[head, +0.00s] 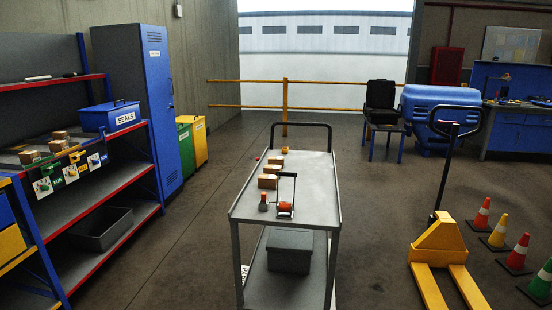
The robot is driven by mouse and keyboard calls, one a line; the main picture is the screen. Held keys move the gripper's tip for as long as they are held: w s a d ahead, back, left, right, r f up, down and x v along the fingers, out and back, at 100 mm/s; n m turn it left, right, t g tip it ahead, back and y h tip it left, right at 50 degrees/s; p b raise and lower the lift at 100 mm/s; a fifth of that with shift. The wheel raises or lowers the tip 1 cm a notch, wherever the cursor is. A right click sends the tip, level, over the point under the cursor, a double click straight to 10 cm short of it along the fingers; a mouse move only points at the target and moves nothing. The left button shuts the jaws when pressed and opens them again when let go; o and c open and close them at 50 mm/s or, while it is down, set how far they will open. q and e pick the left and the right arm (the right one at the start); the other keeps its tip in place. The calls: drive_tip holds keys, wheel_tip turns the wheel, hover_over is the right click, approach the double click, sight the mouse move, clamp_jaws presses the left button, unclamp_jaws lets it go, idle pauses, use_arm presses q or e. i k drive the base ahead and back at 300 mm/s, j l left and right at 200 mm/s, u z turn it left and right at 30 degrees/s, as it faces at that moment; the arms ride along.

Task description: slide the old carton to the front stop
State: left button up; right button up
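Three small brown cartons sit on the left rack's upper shelf: a rear one (60,135), a middle one (58,146) and a front-left one (30,157). Three more brown cartons stand in a row on the grey cart's top: far (276,160), middle (271,169) and near (267,181). I cannot tell which carton is the old one. Green, yellow and blue pieces with picture cards (70,173) line the rack shelf's front edge; I cannot tell whether a piece there is the front stop. Neither of my grippers is in view.
The grey cart (318,190) stands ahead, with a tape dispenser (285,207) on top. A blue SEALS box (110,117) sits on the rack. A yellow pallet jack (440,245) and several cones (516,254) stand right. Floor between rack and cart is clear.

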sight(63, 136)
drive_tip(key=i+l, duration=0.15)
drive_tip(key=i, duration=0.35)
drive_tip(key=i+l, duration=0.15)
drive_tip(key=i, duration=0.35)
drive_tip(key=i+l, duration=0.15)
drive_tip(key=i, duration=0.35)
drive_tip(key=i+l, duration=0.15)
drive_tip(key=i, duration=0.35)
drive_tip(key=i+l+u, duration=0.1)
drive_tip(key=i, duration=0.4)
drive_tip(key=u, duration=1.7)
drive_tip(key=i+j, duration=0.2)
drive_tip(key=j, duration=0.2)
drive_tip(key=i+j+u, duration=0.1)
drive_tip(key=j, duration=0.35)
drive_tip(key=i+j+u, duration=0.1)
drive_tip(key=i+u, duration=0.15)
drive_tip(key=i, duration=0.7)
drive_tip(key=i+l+u, duration=0.1)
drive_tip(key=i+u, duration=0.15)
drive_tip(key=i, duration=0.65)
